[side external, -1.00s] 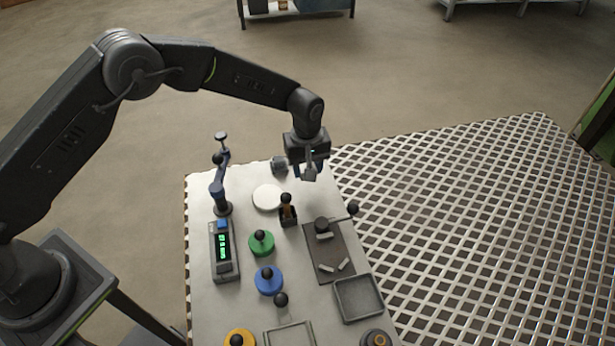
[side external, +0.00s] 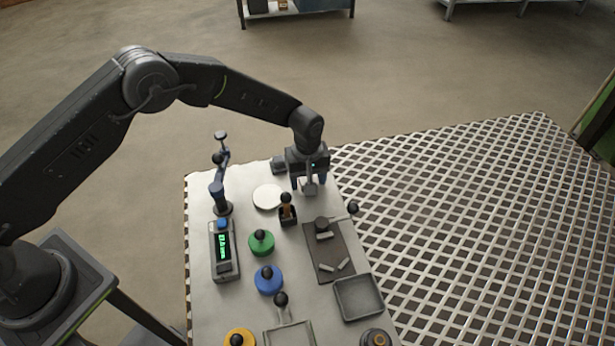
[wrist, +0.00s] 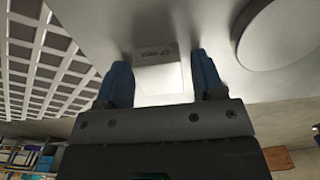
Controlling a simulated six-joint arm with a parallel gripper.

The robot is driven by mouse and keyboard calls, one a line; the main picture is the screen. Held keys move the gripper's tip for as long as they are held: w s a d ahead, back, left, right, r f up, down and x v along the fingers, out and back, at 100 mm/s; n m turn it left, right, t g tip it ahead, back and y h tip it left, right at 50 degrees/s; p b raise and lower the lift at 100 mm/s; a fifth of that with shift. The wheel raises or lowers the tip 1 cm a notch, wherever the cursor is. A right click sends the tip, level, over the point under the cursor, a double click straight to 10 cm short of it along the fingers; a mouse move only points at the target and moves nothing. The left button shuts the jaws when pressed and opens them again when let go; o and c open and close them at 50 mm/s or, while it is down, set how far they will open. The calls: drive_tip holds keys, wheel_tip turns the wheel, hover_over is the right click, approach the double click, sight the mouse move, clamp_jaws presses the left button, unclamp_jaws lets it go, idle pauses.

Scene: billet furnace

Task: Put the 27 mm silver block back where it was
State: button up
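My gripper (side external: 309,186) is low over the far right part of the grey table, pointing down. Its two blue fingers (wrist: 162,82) stand on either side of the silver block (wrist: 160,77), which fills the gap between them in the wrist view. Faint marking shows on the block's far edge, too small to read surely. In the side view the block (side external: 310,188) shows as a small pale piece at the fingertips. I cannot tell whether its underside touches the tabletop.
A white disc (side external: 267,197) and a dark stand with an orange-brown part (side external: 287,212) are close by. A dark plate (side external: 328,252) with small pale pieces, a grey tray (side external: 358,298), a green-lit display (side external: 223,250) and green and blue knobbed discs stand nearer.

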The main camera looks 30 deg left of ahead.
drive_tip(key=shift+o, duration=0.4)
wheel_tip(320, 180, up, 12)
drive_tip(key=shift+r, duration=0.2)
